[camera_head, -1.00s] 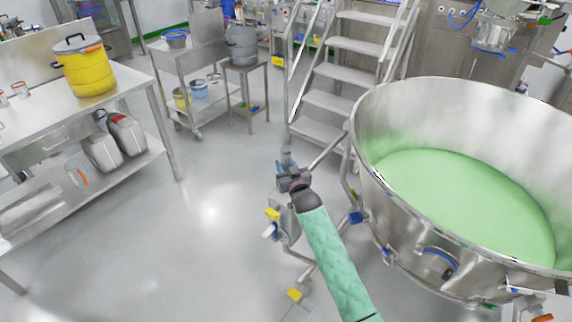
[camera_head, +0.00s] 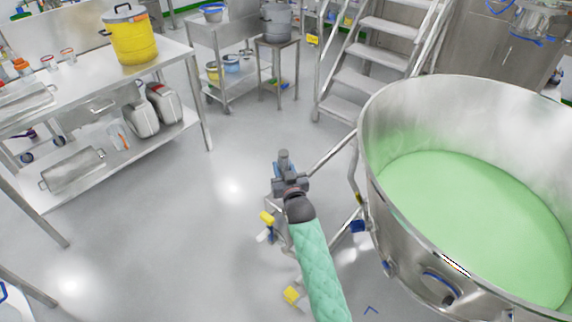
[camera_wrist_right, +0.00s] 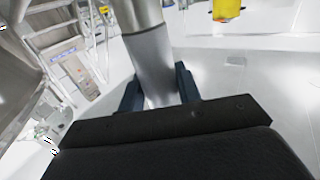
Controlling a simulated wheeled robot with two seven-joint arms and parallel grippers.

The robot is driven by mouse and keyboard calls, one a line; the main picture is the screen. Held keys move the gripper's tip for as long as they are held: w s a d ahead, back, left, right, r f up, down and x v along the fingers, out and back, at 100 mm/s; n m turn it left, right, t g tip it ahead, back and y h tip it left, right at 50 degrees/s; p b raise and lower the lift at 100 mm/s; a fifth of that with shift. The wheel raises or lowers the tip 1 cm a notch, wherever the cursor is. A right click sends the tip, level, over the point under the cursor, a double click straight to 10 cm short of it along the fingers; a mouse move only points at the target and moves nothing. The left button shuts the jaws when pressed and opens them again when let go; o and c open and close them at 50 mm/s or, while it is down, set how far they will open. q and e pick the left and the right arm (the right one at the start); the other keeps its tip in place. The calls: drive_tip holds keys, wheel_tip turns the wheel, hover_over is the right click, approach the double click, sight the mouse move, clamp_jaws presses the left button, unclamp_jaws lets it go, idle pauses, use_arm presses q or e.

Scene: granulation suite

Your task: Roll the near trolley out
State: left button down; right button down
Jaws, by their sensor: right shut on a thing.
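The near trolley is a large round steel bowl (camera_head: 402,245) on a tubular frame, filled with pale green material, at the right of the head view. My right gripper (camera_head: 289,174), on a mint-sleeved arm, is left of the bowl. It is shut on an upright steel handle post (camera_head: 284,156) of the trolley's frame. In the right wrist view the thick grey post (camera_wrist_right: 148,45) stands between the two dark fingers. The gripper and arm hide part of the frame. My left gripper is not in view.
Steel stairs (camera_head: 362,82) stand behind the bowl. A steel table (camera_head: 160,60) with a yellow drum (camera_head: 133,38) is at the left, with canisters on its lower shelf. A steel cart (camera_head: 225,38) and a small stand (camera_head: 277,45) are behind. The floor between table and trolley is clear.

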drive_tip(key=shift+s+a+f, duration=0.15)
drive_tip(key=shift+s+f, duration=0.05)
drive_tip(key=shift+s, duration=0.25)
drive_tip(key=c, duration=1.4)
unclamp_jaws()
drive_tip(key=shift+a+f, duration=0.1)
drive_tip(key=o, duration=0.4)
drive_tip(key=shift+s+a, duration=0.1)
drive_tip(key=shift+s, duration=0.05)
drive_tip(key=shift+c, duration=0.2)
drive_tip(key=shift+a+r, duration=0.1)
drive_tip(key=shift+r, duration=0.1)
drive_tip(key=shift+s+d+f, duration=0.1)
drive_tip(key=shift+s+d, duration=0.2)
drive_tip(key=shift+s, duration=0.05)
use_arm(q)
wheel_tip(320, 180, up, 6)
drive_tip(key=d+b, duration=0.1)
drive_tip(key=b, duration=0.1)
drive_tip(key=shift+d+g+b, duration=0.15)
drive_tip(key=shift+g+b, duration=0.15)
drive_tip(key=shift+b, duration=0.1)
use_arm(e)
drive_tip(key=v, duration=0.7)
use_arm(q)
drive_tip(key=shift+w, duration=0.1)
